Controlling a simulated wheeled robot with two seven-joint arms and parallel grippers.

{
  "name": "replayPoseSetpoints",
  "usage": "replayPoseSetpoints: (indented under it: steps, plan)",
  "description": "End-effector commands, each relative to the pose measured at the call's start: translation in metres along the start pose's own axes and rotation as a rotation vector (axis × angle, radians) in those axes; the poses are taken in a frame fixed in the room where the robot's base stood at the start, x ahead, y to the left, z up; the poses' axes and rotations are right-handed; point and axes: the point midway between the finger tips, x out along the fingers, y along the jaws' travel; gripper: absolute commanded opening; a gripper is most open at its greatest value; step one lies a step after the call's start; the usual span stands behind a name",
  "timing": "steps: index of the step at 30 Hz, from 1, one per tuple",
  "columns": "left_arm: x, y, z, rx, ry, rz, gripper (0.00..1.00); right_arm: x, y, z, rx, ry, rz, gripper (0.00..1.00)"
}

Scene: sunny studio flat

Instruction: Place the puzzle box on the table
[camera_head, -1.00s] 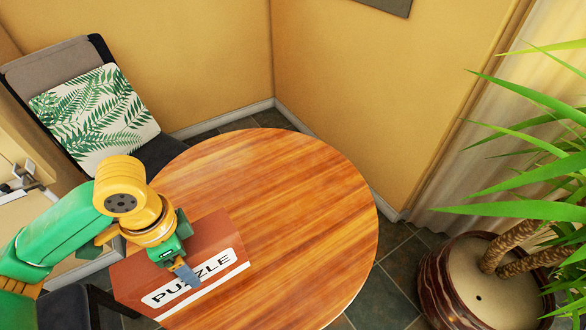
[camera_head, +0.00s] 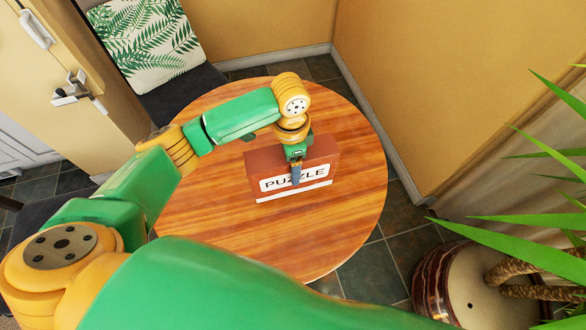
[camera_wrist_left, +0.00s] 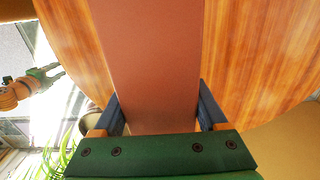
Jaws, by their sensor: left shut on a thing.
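The puzzle box (camera_head: 264,164) is red-brown with a white PUZZLE label. In the head view it is over the middle of the round wooden table (camera_head: 225,238), inside its edge. My left gripper (camera_head: 297,174) is shut on the box, one dark finger lying over the label. In the left wrist view the box (camera_wrist_left: 158,55) lies between the two fingers, with table wood on both sides. I cannot tell whether the box touches the tabletop. My right gripper (camera_wrist_left: 47,76) shows small at the left of the wrist view, away from the table, with its fingers apart.
A dark chair with a leaf-patterned cushion (camera_head: 143,40) stands behind the table at the left. A potted plant (camera_head: 450,285) stands at the right on the tiled floor. The tabletop around the box is bare.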

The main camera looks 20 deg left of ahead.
Motion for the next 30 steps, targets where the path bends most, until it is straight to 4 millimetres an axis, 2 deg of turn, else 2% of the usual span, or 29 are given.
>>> replayPoseSetpoints:
  steps: [2, 7, 17, 18, 20, 21, 27, 30]
  plan:
    - [0.009, -0.002, -0.006, 0.001, -0.001, -0.002, 0.00, 0.002, 0.001, 0.000, 0.000, 0.001, 0.001, 0.50]
    - [0.035, -0.003, -0.006, 0.000, -0.002, -0.003, 0.00, -0.001, 0.002, -0.001, 0.001, 0.001, 0.004, 0.50]
    - [0.040, -0.003, -0.005, 0.000, 0.000, -0.002, 0.00, 0.000, 0.004, -0.001, 0.001, 0.002, 0.007, 0.50]
    - [0.041, -0.003, -0.005, 0.000, -0.001, -0.002, 0.80, 0.000, 0.004, -0.001, 0.001, 0.002, 0.007, 0.50]
    - [0.040, -0.003, -0.005, 0.000, -0.001, -0.002, 0.96, 0.000, 0.004, -0.001, 0.001, 0.002, 0.007, 0.50]
    - [0.040, -0.003, -0.005, 0.000, -0.001, -0.002, 1.00, 0.000, 0.004, -0.001, 0.001, 0.002, 0.007, 0.50]
    - [0.039, -0.003, -0.005, 0.000, -0.001, -0.002, 1.00, -0.001, 0.004, -0.001, 0.000, 0.002, 0.006, 0.50]
    - [0.026, -0.003, -0.006, 0.000, 0.003, -0.004, 1.00, -0.003, 0.004, -0.001, 0.000, 0.002, 0.006, 0.50]
